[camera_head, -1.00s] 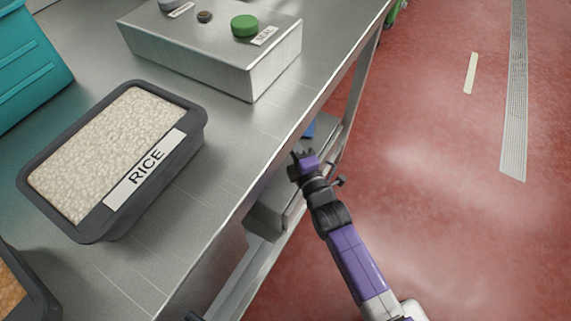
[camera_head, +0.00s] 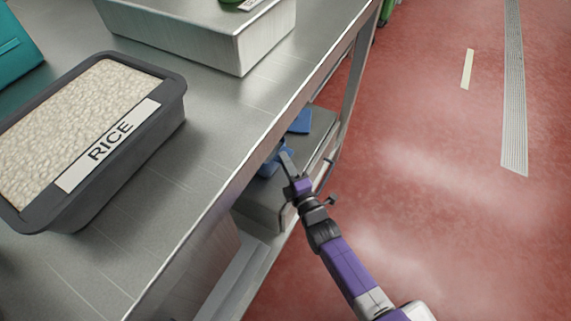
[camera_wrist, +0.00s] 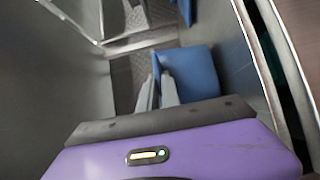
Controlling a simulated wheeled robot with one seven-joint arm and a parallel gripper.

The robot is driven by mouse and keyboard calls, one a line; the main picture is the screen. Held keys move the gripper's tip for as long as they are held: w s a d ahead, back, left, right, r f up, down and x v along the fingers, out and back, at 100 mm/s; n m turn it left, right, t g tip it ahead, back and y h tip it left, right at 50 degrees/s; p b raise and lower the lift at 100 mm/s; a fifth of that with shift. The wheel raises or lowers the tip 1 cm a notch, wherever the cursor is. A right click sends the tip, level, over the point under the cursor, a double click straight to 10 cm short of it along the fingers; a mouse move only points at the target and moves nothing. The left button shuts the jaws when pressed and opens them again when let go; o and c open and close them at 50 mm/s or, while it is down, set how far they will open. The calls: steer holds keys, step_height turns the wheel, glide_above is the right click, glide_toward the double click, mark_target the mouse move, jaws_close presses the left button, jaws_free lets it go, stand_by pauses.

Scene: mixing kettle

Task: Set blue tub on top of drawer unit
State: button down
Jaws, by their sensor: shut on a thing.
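My gripper (camera_head: 283,160) is under the edge of the steel table and shut on a blue tub (camera_head: 267,167). In the wrist view the two fingers (camera_wrist: 157,88) pinch the near wall of the blue tub (camera_wrist: 192,74). The table edge hides part of the tub in the head view. A grey box-like unit (camera_head: 262,207), which looks like the drawer unit, stands below the table. The tub appears over or at its top; I cannot tell whether they touch. A second blue item (camera_head: 301,122) lies farther back on the unit; its edge also shows in the wrist view (camera_wrist: 187,10).
The steel table (camera_head: 190,190) overhangs my gripper. On it stand a dark tub of rice (camera_head: 150,140), a steel box (camera_head: 220,45) and a teal container (camera_head: 15,50). A table leg (camera_head: 352,75) stands beyond the unit. The red floor to the right is clear.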

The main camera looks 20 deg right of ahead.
steer(key=shift+w, duration=0.1)
steer(key=shift+f, duration=0.2)
steer(key=c, duration=1.6)
jaws_free()
steer(key=shift+f, duration=0.15)
steer(key=shift+o, duration=0.2)
steer(key=shift+s, duration=0.25)
steer(key=s+p, duration=0.3)
steer(key=s, duration=0.8)
steer(key=shift+s+a, duration=0.2)
steer(key=shift+s, duration=0.15)
